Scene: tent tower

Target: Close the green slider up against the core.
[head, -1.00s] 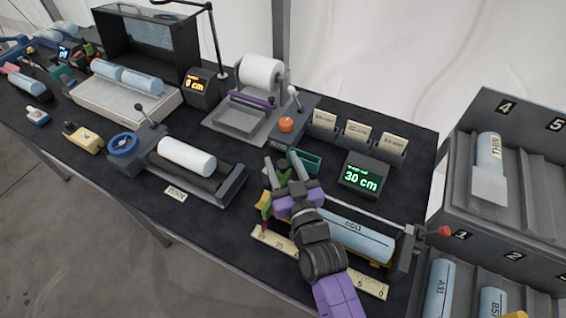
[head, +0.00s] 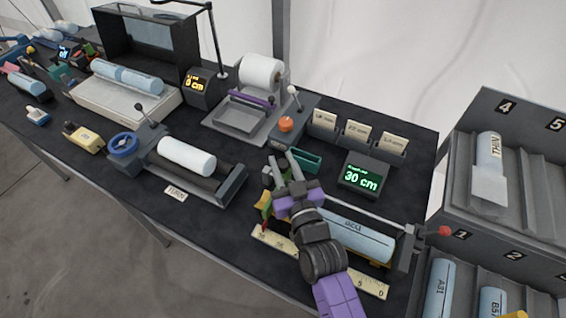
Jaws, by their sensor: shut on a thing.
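The core is a light blue cylinder (head: 355,238) lying in the measuring trough at the front right of the bench. A cream ruler (head: 335,272) runs along the trough's front side. The green slider (head: 276,207) shows only in part at the left end of the trough, with a red piece beside it. My gripper (head: 279,184) is over this end and is shut on the slider, though the wrist hides much of the grip. My wrist also covers the core's left end, so I cannot tell whether the slider touches the core.
A display (head: 361,178) behind the trough reads 30 cm in green. A red-knobbed end piece (head: 410,247) stands at the trough's right end. A small green tray (head: 305,160) is behind my gripper. A roller stand with a white roll (head: 186,157) is to the left.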

